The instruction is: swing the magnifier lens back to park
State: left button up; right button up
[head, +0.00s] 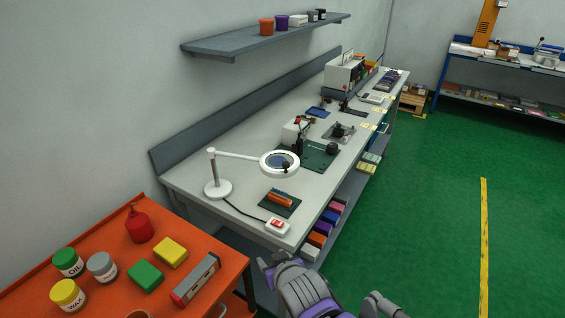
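The magnifier lamp's round white lens head (280,163) is at the end of a white arm (237,154) over the near part of the grey workbench. Its upright post (212,167) stands on a round white base (218,189) at the bench's left end. The lens is swung out to the right of the post, between a small green mat with an orange part (280,200) and a larger green mat (322,155). A small dark knob shows at the lens rim.
A white box with a red switch (277,226) sits at the bench's near corner, with a cable. An orange table (205,250) with jars, blocks and a red bottle is at lower left. A shelf (262,38) hangs above. Green floor (440,220) is open at right.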

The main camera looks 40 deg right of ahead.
jog(key=w+d+r+m+t+h, duration=0.2)
jog(key=w+d+r+t+h, duration=0.15)
jog(key=w+d+r, duration=0.35)
jog(key=t+h, duration=0.1)
jog(key=t, duration=0.2)
send_near(287, 166)
jog(key=p+x, duration=0.1)
jog(key=x, duration=1)
jog(key=shift+w+r, duration=0.1)
grip_shut()
dwell(0.3)
